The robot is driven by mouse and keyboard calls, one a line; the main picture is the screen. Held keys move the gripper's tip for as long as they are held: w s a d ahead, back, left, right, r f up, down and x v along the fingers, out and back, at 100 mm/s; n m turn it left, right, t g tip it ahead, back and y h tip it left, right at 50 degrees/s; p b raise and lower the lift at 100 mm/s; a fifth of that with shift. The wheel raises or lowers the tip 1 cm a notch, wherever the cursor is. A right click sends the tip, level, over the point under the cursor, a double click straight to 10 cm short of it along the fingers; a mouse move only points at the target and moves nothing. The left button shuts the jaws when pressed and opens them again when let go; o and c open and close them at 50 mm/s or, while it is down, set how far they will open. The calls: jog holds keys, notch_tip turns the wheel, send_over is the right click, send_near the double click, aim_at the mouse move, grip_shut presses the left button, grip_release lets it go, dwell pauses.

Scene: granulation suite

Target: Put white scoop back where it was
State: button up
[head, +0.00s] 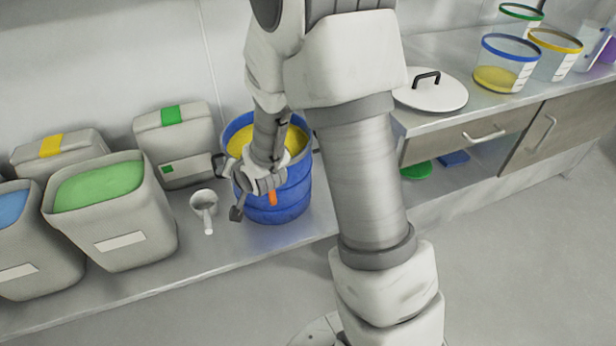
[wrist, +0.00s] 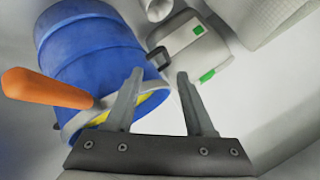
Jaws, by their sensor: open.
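The white scoop (head: 205,203) stands on the steel counter between the green-filled bin and the blue drum, its handle pointing toward the front edge. Part of it shows at the top edge of the wrist view (wrist: 158,9). My gripper (head: 238,212) is in front of the blue drum (head: 283,200), just right of the scoop and apart from it. In the wrist view my gripper (wrist: 159,76) has its two fingers spread with nothing between them. The drum (wrist: 85,45) holds yellow material and is partly hidden by my arm.
An orange handle (wrist: 45,88) sticks out near the drum's rim, close to my fingers. A bin with green contents (head: 110,210) stands left of the scoop. A lidded bin with a green label (head: 177,145) stands behind it. A white lid (head: 430,90) lies on the right counter.

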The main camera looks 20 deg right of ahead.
jog(key=s+d+r+n+h, duration=0.1)
jog(key=s+d+r+n, duration=0.15)
jog(key=r, duration=0.55)
jog(key=s+d+r+n+g, duration=0.1)
jog(key=s+r, duration=0.3)
jog(key=s, duration=0.4)
jog(key=s+d+r+n+g+h, duration=0.1)
jog(key=s+r, duration=0.3)
jog(key=s, duration=0.4)
jog(key=s+d+r+n+g, duration=0.2)
jog(key=s+r, duration=0.3)
jog(key=s, duration=0.3)
jog(key=shift+d, duration=0.8)
